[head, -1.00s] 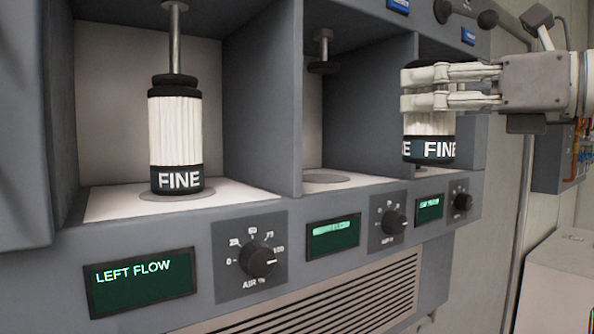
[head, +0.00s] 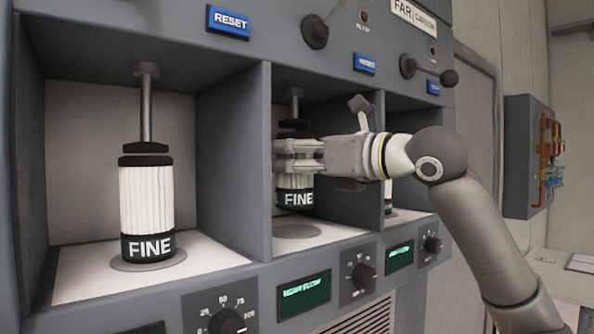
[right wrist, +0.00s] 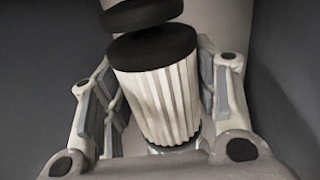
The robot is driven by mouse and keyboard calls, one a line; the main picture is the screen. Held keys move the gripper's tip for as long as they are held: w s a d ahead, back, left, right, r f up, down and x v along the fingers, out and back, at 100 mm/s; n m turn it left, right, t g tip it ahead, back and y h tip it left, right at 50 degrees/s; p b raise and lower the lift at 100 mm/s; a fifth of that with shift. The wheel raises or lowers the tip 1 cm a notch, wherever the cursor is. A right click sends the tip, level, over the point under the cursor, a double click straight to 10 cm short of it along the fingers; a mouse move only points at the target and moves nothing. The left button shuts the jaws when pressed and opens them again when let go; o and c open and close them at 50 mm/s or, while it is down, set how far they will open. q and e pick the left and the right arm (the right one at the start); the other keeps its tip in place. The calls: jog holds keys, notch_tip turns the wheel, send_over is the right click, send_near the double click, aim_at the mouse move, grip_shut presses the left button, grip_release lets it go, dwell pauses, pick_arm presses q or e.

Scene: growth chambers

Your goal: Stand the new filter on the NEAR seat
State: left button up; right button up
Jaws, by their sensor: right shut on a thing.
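The new filter, white and pleated with a black cap and a dark band reading FINE (head: 295,198), is upright inside the middle bay. My right gripper (head: 297,158) is shut around its body, hiding much of it. The filter's base is above the grey round seat (head: 298,231) with a gap between them. The right wrist view shows the filter's pleats (right wrist: 158,105) between my fingers, slightly slanted in that picture. A black press disc (right wrist: 140,14) hangs just above its cap, apart from it. My left gripper is not in view.
The left bay holds another FINE filter (head: 147,212) under a lowered rod. A divider wall (head: 232,160) stands close left of my gripper. The far bay holds a partly hidden filter (head: 388,195). Dials and a green display (head: 304,293) line the front.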

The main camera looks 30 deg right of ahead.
aim_at(309, 179)
jog(key=f, duration=0.3)
jog(key=shift+w+a, duration=0.1)
jog(key=shift+w, duration=0.15)
jog(key=shift+f, duration=0.25)
jog(key=shift+s, duration=0.25)
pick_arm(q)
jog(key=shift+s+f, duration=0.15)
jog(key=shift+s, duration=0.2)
pick_arm(e)
jog(key=shift+w+f+b, duration=0.1)
jog(key=shift+f+b, duration=0.1)
jog(key=shift+b, duration=0.1)
jog(key=o, duration=1.1)
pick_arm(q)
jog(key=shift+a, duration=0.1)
pick_arm(e)
jog(key=shift+r, duration=0.1)
